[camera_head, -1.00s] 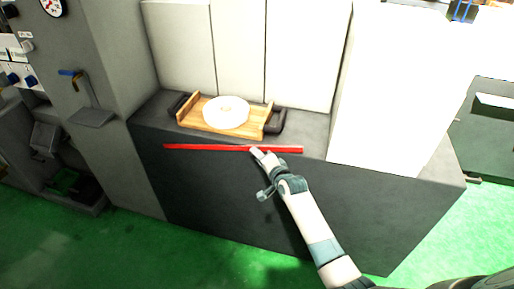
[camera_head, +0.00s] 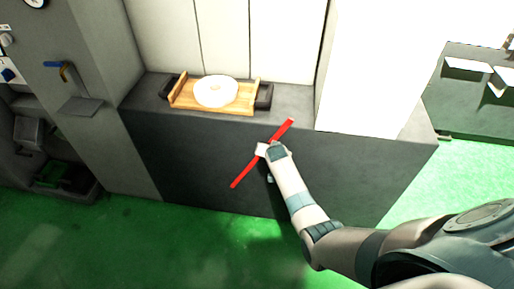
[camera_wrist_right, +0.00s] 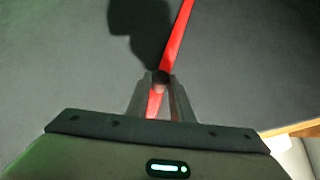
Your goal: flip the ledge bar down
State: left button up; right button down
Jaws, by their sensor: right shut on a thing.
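The red ledge bar (camera_head: 250,168) lies tilted across the dark front face of the machine base, its upper right end near the ledge edge and its lower left end hanging down. My right gripper (camera_head: 264,150) is at the bar's upper middle part. In the right wrist view the bar (camera_wrist_right: 177,38) runs between the two fingers of the right gripper (camera_wrist_right: 161,82), which is shut on it. My left gripper is not in view.
A wooden tray (camera_head: 243,106) with a white round disc (camera_head: 216,91) stands on the grey ledge (camera_head: 150,92) above the bar. A tall white panel (camera_head: 365,70) rises at the right. The green floor (camera_head: 120,240) in front is clear.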

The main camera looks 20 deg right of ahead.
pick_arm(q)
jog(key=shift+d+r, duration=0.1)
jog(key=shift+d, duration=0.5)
pick_arm(e)
jog(key=s+d, duration=0.1)
jog(key=d+f, duration=0.1)
jog(key=shift+s+d+f+h, duration=0.15)
jog(key=shift+s+d+h, duration=0.15)
jog(key=shift+s, duration=0.05)
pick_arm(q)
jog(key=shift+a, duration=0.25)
pick_arm(e)
jog(key=c, duration=1.6)
grip_release()
jog(key=shift+o, duration=0.2)
jog(key=shift+a, duration=0.1)
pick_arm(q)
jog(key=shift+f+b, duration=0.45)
pick_arm(e)
jog(key=v, duration=1.7)
jog(key=shift+r, duration=0.4)
